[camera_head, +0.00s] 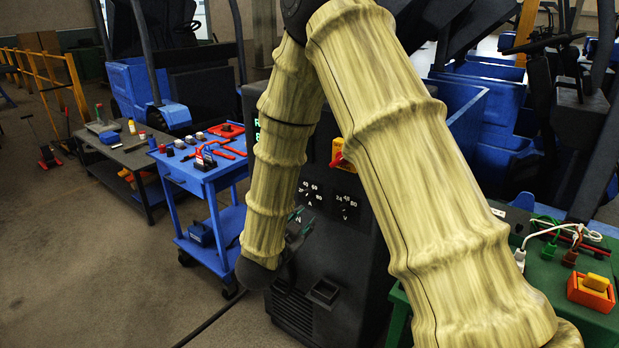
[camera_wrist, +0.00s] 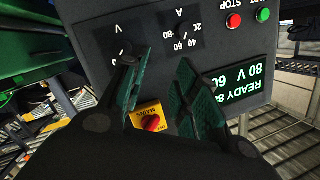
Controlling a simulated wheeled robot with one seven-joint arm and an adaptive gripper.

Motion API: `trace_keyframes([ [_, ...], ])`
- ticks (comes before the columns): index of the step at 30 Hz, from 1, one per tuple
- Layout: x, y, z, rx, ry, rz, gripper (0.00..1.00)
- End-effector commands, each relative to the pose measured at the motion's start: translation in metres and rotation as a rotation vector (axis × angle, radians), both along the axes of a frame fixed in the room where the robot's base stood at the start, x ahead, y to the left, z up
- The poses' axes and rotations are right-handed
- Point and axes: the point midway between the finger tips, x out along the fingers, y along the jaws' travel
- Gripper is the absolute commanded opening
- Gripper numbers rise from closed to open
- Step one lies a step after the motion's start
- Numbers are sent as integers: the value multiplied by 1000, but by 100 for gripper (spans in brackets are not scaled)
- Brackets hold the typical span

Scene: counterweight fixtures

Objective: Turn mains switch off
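The mains switch is a red knob on a yellow plate on the front of a dark cabinet. In the head view it (camera_head: 337,154) shows in the gap between my arm links. In the wrist view, which is upside down, the switch (camera_wrist: 152,122) with its "MAINS" label shows low between my fingers, its lower part hidden by the gripper body. My gripper (camera_wrist: 157,72) is open and empty, its two green-padded fingers apart in front of the panel. In the head view my gripper (camera_head: 298,226) is below the dials, partly hidden by my arm; I see no contact with the switch.
The cabinet (camera_head: 320,262) has two dials (camera_head: 327,199), a green-lettered display (camera_wrist: 238,82), a red stop button (camera_wrist: 233,20) and a green start button (camera_wrist: 263,15). A blue tool cart (camera_head: 207,178) stands left; a green table (camera_head: 560,285) stands right. Floor at the left is open.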

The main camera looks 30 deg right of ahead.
Motion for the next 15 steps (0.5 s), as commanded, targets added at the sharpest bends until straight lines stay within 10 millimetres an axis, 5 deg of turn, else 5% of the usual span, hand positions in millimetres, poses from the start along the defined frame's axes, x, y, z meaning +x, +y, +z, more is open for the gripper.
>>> trace_keyframes([
  [1, 2, -5, 31, -6, -67, -53, 30],
  [6, -5, -15, 97, -21, -223, -198, 30],
  [15, -10, -24, 127, -28, -295, -272, 30],
])
